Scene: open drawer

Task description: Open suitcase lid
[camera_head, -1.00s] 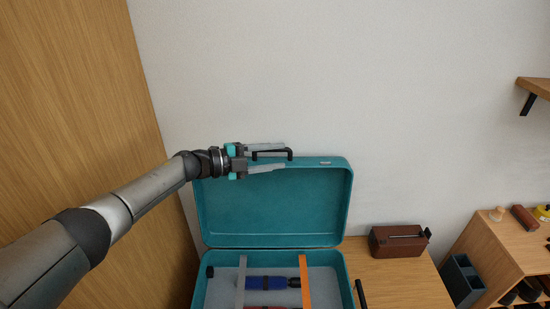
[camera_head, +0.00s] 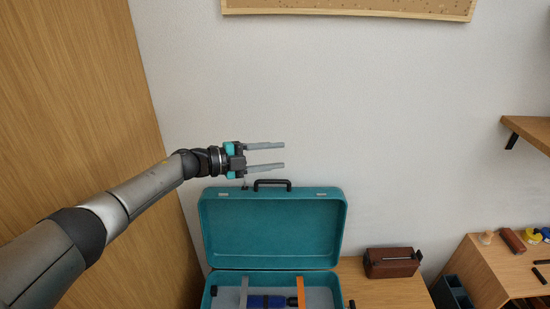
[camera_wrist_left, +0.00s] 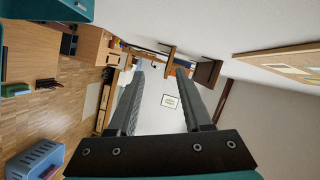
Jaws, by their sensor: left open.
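The teal suitcase lid (camera_head: 270,228) stands raised, close to upright, against the white wall in the head view. Its black handle (camera_head: 272,182) is on the top edge. The suitcase base (camera_head: 208,298) lies below on the table, with a blue tool (camera_head: 266,301) and grey and orange straps inside. My left gripper (camera_head: 284,156) is open and empty, above the lid's top edge and apart from the handle. In the left wrist view the two fingers (camera_wrist_left: 160,85) are spread with nothing between them. A teal corner (camera_wrist_left: 65,10) shows at its upper left. My right gripper is not in view.
A brown box (camera_head: 392,263) sits on the table right of the suitcase. A wooden shelf unit (camera_head: 480,275) with small items stands at the far right, with a wall shelf (camera_head: 528,130) above. A wooden panel (camera_head: 80,100) fills the left side.

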